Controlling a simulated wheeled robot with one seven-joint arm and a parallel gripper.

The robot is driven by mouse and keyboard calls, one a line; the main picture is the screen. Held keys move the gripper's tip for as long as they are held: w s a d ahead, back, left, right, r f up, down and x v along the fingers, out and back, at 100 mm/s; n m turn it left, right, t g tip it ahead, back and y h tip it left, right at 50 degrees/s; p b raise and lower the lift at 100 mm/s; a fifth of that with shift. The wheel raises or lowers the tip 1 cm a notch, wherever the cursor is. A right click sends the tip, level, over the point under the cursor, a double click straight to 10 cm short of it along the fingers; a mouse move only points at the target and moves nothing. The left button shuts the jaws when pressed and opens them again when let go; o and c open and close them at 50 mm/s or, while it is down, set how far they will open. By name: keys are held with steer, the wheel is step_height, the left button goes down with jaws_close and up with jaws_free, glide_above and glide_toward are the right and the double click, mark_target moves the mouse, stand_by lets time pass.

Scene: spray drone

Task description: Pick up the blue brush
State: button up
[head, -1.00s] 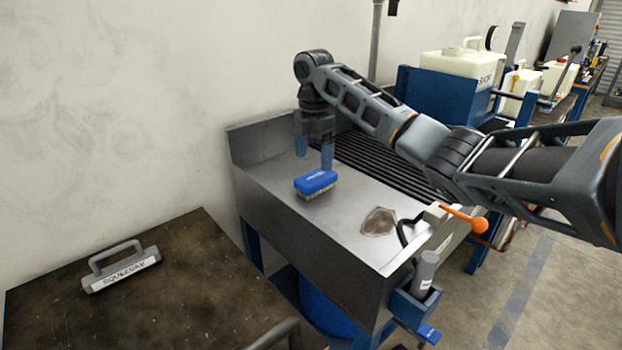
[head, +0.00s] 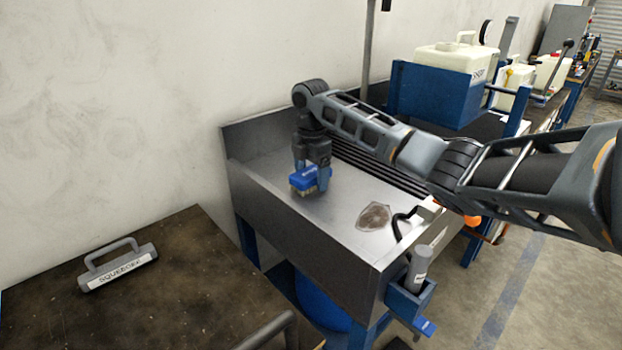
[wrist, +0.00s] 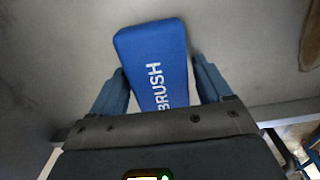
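The blue brush (head: 303,181) has a blue top and pale bristles below. It rests on the metal sink's flat worktop (head: 340,200). My gripper (head: 311,176) points down over it, one finger on each side. In the wrist view the brush (wrist: 155,55), lettered BRUSH, lies between the two blue fingers (wrist: 160,80). The fingers are apart, with a narrow gap on the right side; the left finger is very close to the brush or touching it. Part of the brush is hidden by my gripper.
A raised back and side wall (head: 250,147) edges the worktop. A brown stain (head: 374,216) lies to the right on it. A grey bottle (head: 417,268) stands in a blue holder at the front. A squeegee (head: 118,266) lies on the dark table at left.

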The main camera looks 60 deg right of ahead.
mark_target(311, 171)
steer(key=c, duration=0.9)
steer(key=shift+o, duration=0.2)
steer(key=shift+r, duration=0.1)
steer(key=shift+r, duration=0.4)
step_height(311, 171, up, 3)
steer(key=shift+r, duration=0.2)
steer(key=s+d+r, duration=0.1)
steer(key=d+r, duration=0.2)
steer(key=d, duration=0.2)
steer(key=s+d+r+b, duration=0.1)
steer(key=d+r, duration=0.2)
steer(key=d, duration=0.3)
steer(key=shift+s+d+r, duration=0.2)
steer(key=shift+s+r, duration=0.1)
steer(key=shift+r, duration=0.05)
steer(key=o, duration=0.5)
steer(key=c, duration=0.3)
